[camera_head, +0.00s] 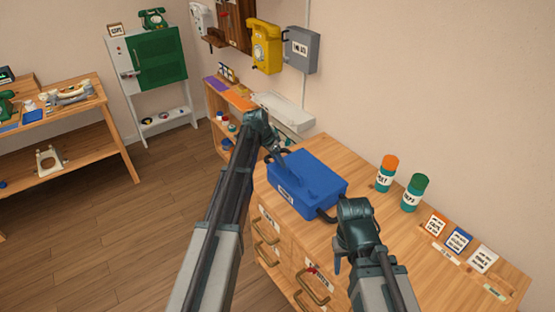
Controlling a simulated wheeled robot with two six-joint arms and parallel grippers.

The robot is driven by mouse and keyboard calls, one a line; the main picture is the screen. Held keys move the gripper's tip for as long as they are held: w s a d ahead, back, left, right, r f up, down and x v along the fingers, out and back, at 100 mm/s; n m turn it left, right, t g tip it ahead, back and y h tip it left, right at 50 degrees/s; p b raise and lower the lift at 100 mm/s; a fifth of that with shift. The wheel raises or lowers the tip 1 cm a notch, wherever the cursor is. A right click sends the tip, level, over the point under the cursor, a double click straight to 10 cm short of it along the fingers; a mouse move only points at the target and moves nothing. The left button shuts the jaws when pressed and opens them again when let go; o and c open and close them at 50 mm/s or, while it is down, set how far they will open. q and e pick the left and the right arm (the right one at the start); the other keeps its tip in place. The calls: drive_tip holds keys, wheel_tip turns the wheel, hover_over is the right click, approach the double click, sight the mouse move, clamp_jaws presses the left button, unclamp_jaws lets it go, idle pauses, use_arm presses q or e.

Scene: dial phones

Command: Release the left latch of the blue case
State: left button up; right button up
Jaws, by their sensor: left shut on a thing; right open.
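The blue case (312,177) sits shut on the wooden chest top, with a blue handle on its lid and a white label on its front. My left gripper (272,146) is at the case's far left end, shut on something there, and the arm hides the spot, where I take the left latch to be. My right gripper (341,251) is open, in front of and to the right of the case, apart from it. A dark side piece (326,215) shows at the case's right front corner.
An orange-capped bottle (386,174) and a green-capped bottle (414,193) stand right of the case. Drawers with handles (266,232) are below the top. A yellow phone (265,46) hangs on the wall.

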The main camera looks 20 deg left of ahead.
use_arm(q)
clamp_jaws()
drive_tip(key=shift+n, duration=0.3)
drive_tip(key=n+y, duration=0.1)
drive_tip(key=n, duration=0.1)
drive_tip(key=shift+s+d+n+t, duration=0.1)
drive_tip(key=shift+s+n+t, duration=0.05)
drive_tip(key=shift+n+t, duration=0.25)
drive_tip(key=n+y, duration=0.2)
drive_tip(key=n, duration=0.3)
drive_tip(key=shift+d, duration=0.15)
drive_tip(key=n+y, duration=0.1)
drive_tip(key=n, duration=0.3)
drive_tip(key=shift+d+n+y, duration=0.1)
drive_tip(key=shift+n+y, duration=0.3)
drive_tip(key=shift+w+n+g+y, duration=0.1)
drive_tip(key=shift+n+g+y, duration=0.25)
drive_tip(key=shift+n, duration=0.8)
drive_tip(key=shift+w+n+g+y, duration=0.1)
drive_tip(key=shift+n+g+y, duration=0.25)
drive_tip(key=shift+n, duration=0.8)
drive_tip(key=shift+d, duration=0.1)
